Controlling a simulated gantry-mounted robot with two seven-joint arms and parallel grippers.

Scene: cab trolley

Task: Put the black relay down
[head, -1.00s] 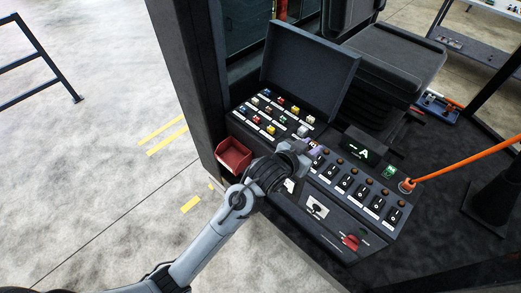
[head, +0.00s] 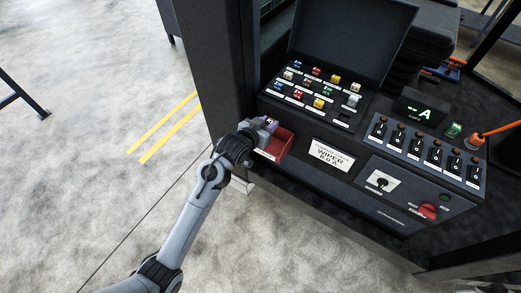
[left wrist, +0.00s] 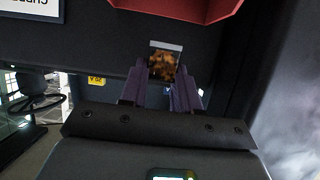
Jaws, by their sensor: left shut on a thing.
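My left gripper (head: 268,123) is shut at the upper left edge of the small red bin (head: 288,147). In the left wrist view its two purple-grey fingers (left wrist: 162,82) close on a small block with a scorched orange-brown face (left wrist: 163,66), which I take as the black relay. Its dark sides are mostly hidden by the fingers. The red bin shows at the top of that view (left wrist: 185,8), apart from the block. I cannot tell from the head view whether the block is over the bin. My right gripper is not in view.
The fuse panel (head: 345,117) with several coloured blocks lies behind the bin, its dark lid (head: 350,40) raised. A white label reading WIPER (head: 331,155) is right of the bin. A row of switches (head: 425,150) is further right. A dark post (head: 215,70) stands left.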

